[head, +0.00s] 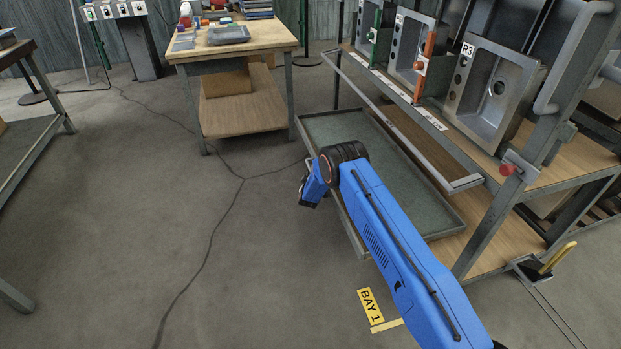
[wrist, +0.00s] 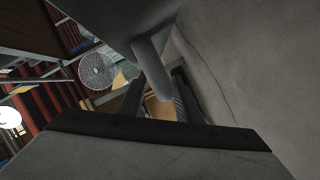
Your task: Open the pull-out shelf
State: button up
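The pull-out shelf (head: 440,218) is a low grey tray with a green-grey floor. In the head view it stands out in front of the lower level of the sink rack, at least partly drawn out. My gripper (head: 311,192) is at the tray's front edge, and my blue arm covers part of that edge. In the wrist view a grey bar (wrist: 151,67), seemingly the shelf's handle, runs down between the two dark fingers of my gripper (wrist: 160,95). The fingers stand apart, with gaps beside the bar. Contact with the bar cannot be made out.
The rack (head: 487,222) holds upright sinks (head: 493,88) above the shelf. A wooden table (head: 247,42) with trays and small items stands at the back. A yellow BAY 1 label (head: 371,307) is on the floor at front. The floor left of the shelf is clear.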

jog(key=v, duration=1.7)
jog(key=shift+s, duration=0.1)
jog(key=shift+r, duration=0.15)
